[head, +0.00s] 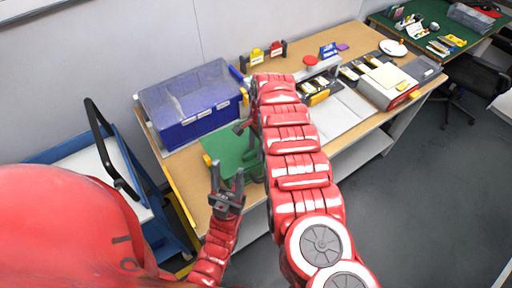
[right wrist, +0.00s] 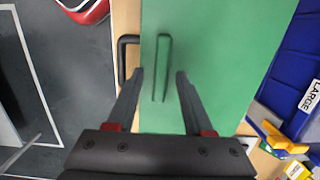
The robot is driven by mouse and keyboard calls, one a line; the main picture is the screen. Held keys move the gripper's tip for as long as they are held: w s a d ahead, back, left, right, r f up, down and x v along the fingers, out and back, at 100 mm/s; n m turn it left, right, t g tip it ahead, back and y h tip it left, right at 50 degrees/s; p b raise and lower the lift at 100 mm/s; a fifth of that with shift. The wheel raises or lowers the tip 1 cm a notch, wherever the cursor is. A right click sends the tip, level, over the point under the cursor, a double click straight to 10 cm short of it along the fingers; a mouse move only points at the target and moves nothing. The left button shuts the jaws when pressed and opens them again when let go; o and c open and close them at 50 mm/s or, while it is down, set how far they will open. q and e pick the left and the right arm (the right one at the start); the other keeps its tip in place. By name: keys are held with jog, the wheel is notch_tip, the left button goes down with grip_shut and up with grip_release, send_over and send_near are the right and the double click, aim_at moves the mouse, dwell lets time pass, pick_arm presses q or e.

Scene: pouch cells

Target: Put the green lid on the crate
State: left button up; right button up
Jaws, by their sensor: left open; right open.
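The green lid (head: 232,150) lies on the wooden table in front of the blue crate (head: 198,127). A black handle-like bar (right wrist: 122,60) shows at the lid's left edge. My right gripper (right wrist: 160,74) is open above the lid, its fingertips either side of the outline; no contact shows. In the head view my right arm partly hides the lid. My left gripper (head: 228,178) is open and empty near the table's front edge.
The crate has a greyish translucent upper part, its contents unclear. A blue cart (head: 70,150) with a black handle stands left of the table. Trays with black and yellow items (head: 315,85) and a grey-white device (head: 388,86) occupy the table's right. The floor at right is mostly clear.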

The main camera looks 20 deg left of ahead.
jog(key=shift+s+a+r, duration=0.1)
jog(key=shift+r, duration=0.4)
notch_tip(320, 180, up, 11)
jog(key=w+d+b, duration=0.1)
jog(key=b, duration=0.2)
jog(key=shift+b, duration=0.3)
